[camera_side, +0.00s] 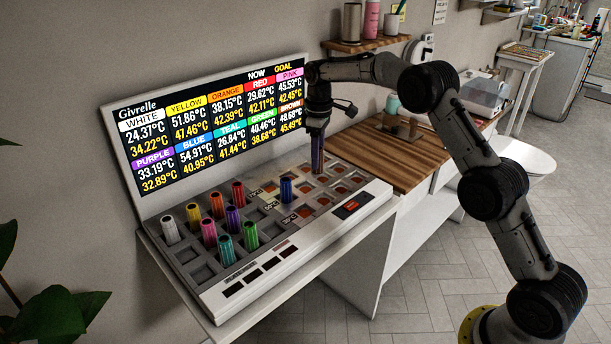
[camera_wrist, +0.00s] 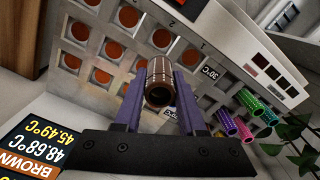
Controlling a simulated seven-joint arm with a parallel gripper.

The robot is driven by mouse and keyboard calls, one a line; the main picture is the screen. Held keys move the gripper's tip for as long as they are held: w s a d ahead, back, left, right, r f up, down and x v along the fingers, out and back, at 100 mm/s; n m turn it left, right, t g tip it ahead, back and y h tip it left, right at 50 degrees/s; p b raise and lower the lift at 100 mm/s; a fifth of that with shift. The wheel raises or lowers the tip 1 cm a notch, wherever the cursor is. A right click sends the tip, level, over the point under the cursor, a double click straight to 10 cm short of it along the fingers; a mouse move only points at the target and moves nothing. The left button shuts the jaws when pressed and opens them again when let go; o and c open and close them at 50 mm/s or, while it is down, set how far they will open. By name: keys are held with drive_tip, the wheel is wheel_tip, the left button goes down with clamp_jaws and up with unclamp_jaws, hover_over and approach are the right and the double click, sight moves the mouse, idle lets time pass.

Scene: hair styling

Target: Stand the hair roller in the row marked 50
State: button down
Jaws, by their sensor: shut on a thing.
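My gripper (camera_side: 317,166) points down over the far right part of the slotted panel (camera_side: 210,293). In the wrist view its two purple fingers (camera_wrist: 160,82) are shut on a brown hair roller (camera_wrist: 158,72), one on each side. The roller hides the slot behind it, and I cannot tell whether its end touches the panel. In the side view the fingers mostly hide it. A row label reading 30°C (camera_wrist: 210,72) shows in the wrist view; the other row labels are too small or hidden to read surely. A blue roller (camera_side: 286,190) stands in a labelled row left of my gripper.
Several coloured rollers, including a white one (camera_side: 170,230) and a green one (camera_side: 250,234), stand in the panel's left part. The temperature screen (camera_side: 215,120) rises behind the panel. Several open slots with orange-red bottoms (camera_wrist: 128,17) lie around the held roller.

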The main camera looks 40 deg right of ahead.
drive_tip(key=w+f, duration=0.1)
drive_tip(key=f, duration=0.1)
drive_tip(key=w+f, duration=0.3)
drive_tip(key=w, duration=0.1)
drive_tip(key=shift+w+d+f, duration=0.1)
drive_tip(key=shift+d+f, duration=0.3)
drive_tip(key=shift+w+f, duration=0.15)
drive_tip(key=shift+f, duration=1.55)
drive_tip(key=shift+f, duration=0.1)
drive_tip(key=shift+c, duration=2.4)
unclamp_jaws()
